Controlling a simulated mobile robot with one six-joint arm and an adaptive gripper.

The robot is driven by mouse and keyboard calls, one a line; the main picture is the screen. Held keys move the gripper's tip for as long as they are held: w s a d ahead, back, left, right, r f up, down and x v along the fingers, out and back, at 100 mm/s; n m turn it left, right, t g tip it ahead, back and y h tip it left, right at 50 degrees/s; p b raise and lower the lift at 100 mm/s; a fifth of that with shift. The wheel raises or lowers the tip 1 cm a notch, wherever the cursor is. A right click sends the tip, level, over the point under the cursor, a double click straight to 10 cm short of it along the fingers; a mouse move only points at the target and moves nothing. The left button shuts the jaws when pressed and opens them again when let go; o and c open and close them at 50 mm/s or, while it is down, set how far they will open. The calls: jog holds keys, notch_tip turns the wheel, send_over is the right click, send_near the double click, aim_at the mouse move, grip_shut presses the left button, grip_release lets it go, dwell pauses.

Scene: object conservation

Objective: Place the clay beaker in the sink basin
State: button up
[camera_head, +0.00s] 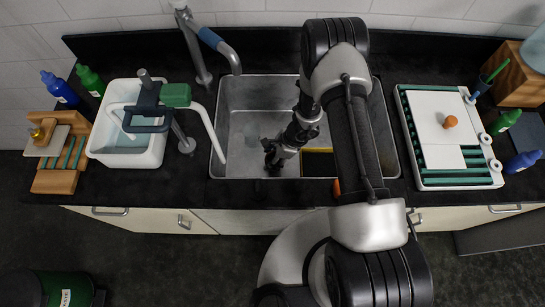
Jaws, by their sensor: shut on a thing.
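My gripper (271,157) is dark and reaches down into the left half of the metal sink basin (238,100). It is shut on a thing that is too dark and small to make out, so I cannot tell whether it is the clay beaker. A small brown, clay-coloured piece (450,121) stands on the white board at the right, far from my gripper. My arm covers much of the basin's right part.
A white tub (97,142) with a green-and-dark fixture stands left of the sink. A wooden rack (57,181) and bottles are further left. A white tray (420,108) is on the right. A yellow-edged dark thing (318,163) lies in the basin beside my arm.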

jog(key=shift+f, duration=0.15)
jog(key=o, duration=1.1)
jog(key=shift+o, duration=0.2)
jog(key=s+d+r+n+t+p, duration=0.15)
jog(key=r+n, duration=0.35)
jog(key=r, duration=1.6)
jog(key=s+d+r+n+p, duration=0.15)
jog(key=r+n, duration=0.35)
jog(key=r, duration=1.5)
jog(key=s+d+r+n+t+h, duration=0.1)
jog(key=s+d+r+n+h, duration=0.1)
jog(key=s+d+r+n, duration=0.2)
jog(key=s+d+r+n+t+h, duration=0.2)
jog(key=s+d+r+n, duration=0.2)
jog(key=s+r, duration=0.4)
jog(key=s+d, duration=0.1)
jog(key=s, duration=0.3)
jog(key=shift+s+d+r+h, duration=0.2)
jog(key=shift+d+r+h, duration=0.1)
jog(key=shift+r, duration=0.1)
